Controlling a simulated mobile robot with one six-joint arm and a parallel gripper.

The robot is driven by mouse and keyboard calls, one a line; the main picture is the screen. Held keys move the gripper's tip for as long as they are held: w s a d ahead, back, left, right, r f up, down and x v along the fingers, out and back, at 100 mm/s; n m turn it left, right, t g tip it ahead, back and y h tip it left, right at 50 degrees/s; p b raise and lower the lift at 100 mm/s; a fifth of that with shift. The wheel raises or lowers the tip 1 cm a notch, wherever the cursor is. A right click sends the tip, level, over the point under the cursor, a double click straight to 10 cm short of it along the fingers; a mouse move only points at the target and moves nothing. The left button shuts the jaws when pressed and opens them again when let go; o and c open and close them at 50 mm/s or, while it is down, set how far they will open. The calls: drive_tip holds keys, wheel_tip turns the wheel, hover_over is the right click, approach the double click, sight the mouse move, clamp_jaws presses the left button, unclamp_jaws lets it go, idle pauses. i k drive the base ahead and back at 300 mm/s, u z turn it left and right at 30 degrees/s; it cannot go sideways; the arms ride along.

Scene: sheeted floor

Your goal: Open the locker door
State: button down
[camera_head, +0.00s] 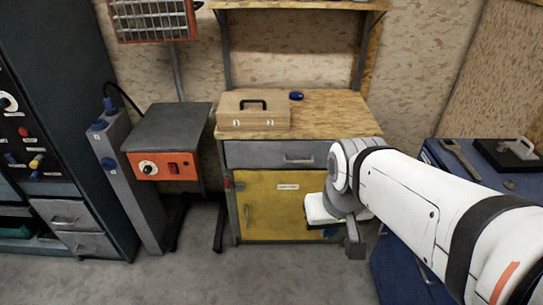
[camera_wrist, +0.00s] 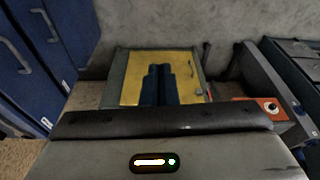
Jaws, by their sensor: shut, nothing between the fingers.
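The locker door (camera_head: 275,205) is a yellow panel with a small white label, below a grey drawer at the front of the workbench. It looks shut. Its slim handle (camera_head: 247,215) is near its left edge. In the wrist view the scene appears turned over, with the yellow door (camera_wrist: 130,92) at upper middle and the handle (camera_wrist: 200,92) at its right. My gripper (camera_wrist: 159,70) is shut and empty, its dark fingers in front of the middle of the door. In the head view my arm covers the door's right side, and the fingertips are hard to make out.
A wooden case (camera_head: 253,117) and a small blue object (camera_head: 296,96) are on the wooden benchtop (camera_head: 335,112). A grey box with an orange control panel (camera_head: 162,166) stands left of the locker. A blue bench (camera_head: 430,158) holding tools is at right. The floor in front is clear.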

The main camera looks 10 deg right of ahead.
sight(270, 202)
drive_tip(key=z, duration=0.05)
drive_tip(key=k, duration=1.3)
drive_tip(key=u, duration=0.55)
drive_tip(key=i, duration=0.9)
drive_tip(key=u, duration=0.5)
drive_tip(key=i, duration=0.95)
drive_tip(key=z, duration=0.6)
drive_tip(key=i, duration=0.55)
drive_tip(key=z, duration=0.6)
